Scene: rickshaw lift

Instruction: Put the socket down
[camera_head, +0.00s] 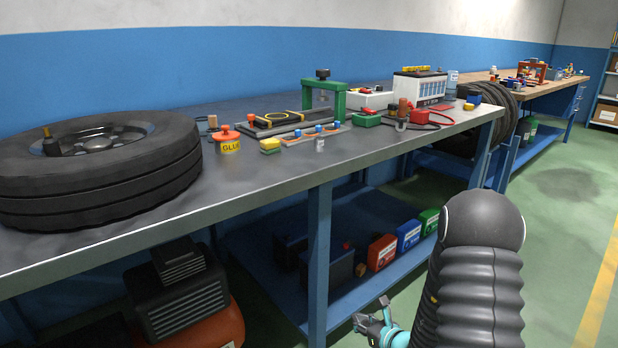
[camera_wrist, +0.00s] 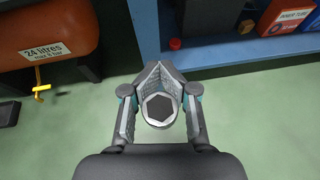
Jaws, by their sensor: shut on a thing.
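The socket (camera_wrist: 159,109) is a grey metal ring with a dark hexagonal opening, seen end-on in the wrist view. My gripper (camera_wrist: 160,82) is shut on it, with a finger on each side. The gripper also shows low in the head view (camera_head: 375,326), below the bench top and in front of the bench. The socket cannot be made out clearly there. The steel workbench (camera_head: 248,188) stands to the left of my arm, with a bare strip along its front edge.
A tyre (camera_head: 100,180) lies at the bench's left end. A glue pot (camera_head: 229,144), yellow sponge (camera_head: 270,146), green press (camera_head: 323,92) and red clamp-like tool (camera_head: 430,117) stand further along.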

